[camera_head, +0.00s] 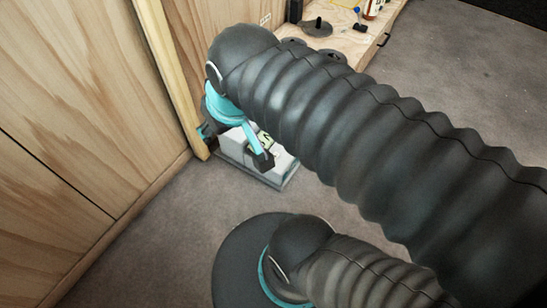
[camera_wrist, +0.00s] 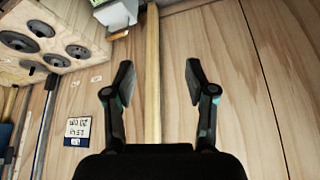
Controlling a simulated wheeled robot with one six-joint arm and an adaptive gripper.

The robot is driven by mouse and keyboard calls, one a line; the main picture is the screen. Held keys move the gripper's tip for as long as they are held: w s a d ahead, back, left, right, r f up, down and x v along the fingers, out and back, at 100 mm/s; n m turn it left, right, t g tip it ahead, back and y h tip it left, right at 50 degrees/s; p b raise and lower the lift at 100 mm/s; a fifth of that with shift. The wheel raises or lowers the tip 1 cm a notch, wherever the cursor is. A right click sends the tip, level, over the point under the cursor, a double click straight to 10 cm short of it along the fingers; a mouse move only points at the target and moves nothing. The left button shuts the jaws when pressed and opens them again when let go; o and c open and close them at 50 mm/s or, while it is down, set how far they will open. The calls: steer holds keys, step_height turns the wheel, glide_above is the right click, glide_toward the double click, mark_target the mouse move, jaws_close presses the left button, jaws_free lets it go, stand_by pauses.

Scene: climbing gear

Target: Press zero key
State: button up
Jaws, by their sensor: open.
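My gripper (camera_wrist: 157,80) is open and empty in the wrist view, its two dark fingers spread in front of a wooden wall with a pale vertical post. In the head view my gripper (camera_head: 238,142) is partly hidden behind my ridged dark arm. A pale grey-white box-like thing (camera_head: 232,148) shows behind and below it near the foot of the wall, partly covered by the gripper. A white thing (camera_wrist: 116,14) with some green beside it shows at the top of the wrist view. I cannot make out a zero key in either view.
The wooden wall (camera_head: 80,110) is close on the left. A wooden bench (camera_head: 345,42) with dark discs stands at the top. A small lettered sign (camera_wrist: 77,131) and several round dark discs show at left in the wrist view. Grey floor (camera_head: 455,65) is clear at right.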

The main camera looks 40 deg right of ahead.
stand_by(0.4)
jaws_close()
stand_by(1.2)
